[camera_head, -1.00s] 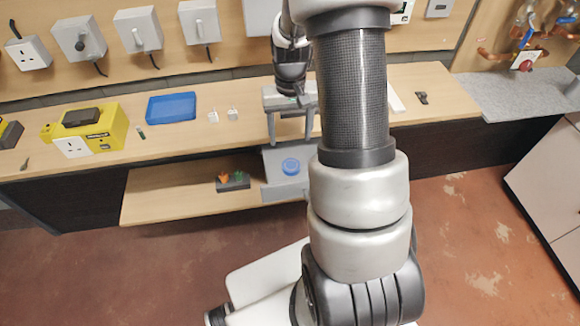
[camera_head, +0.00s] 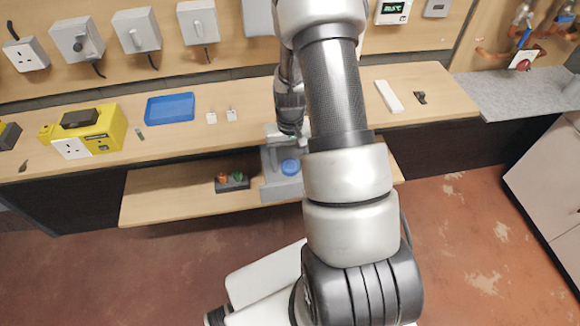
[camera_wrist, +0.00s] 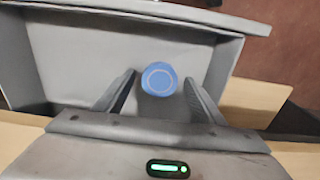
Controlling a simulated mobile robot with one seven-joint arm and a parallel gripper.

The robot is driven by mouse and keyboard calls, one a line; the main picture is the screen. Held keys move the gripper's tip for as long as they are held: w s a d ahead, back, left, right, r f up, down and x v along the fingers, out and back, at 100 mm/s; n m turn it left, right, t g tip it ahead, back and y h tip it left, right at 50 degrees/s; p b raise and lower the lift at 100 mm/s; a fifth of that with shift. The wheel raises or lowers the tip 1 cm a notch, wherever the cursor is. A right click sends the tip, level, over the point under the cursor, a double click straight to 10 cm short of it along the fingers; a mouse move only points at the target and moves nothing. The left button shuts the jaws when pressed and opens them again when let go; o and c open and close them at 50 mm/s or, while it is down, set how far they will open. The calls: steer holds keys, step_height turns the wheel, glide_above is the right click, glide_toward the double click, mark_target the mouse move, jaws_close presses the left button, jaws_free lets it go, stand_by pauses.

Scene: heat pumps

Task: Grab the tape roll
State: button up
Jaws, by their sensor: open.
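The blue tape roll (camera_head: 290,167) sits in a grey open bin (camera_head: 272,187) on the lower shelf. In the wrist view the tape roll (camera_wrist: 160,79) shows between the two fingertips, with the bin's inner floor (camera_wrist: 75,65) around it. My gripper (camera_wrist: 160,84) is open and points down towards the bin. I see no finger touching the roll; the height left between them is hard to tell. In the head view my arm hides most of the gripper.
A small dark tray (camera_head: 233,182) with orange and green items stands left of the bin on the lower shelf (camera_head: 165,196). The worktop (camera_head: 235,95) above overhangs at the back and holds a blue tray (camera_head: 170,108) and a yellow case (camera_head: 85,132).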

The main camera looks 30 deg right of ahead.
steer(key=c, duration=1.1)
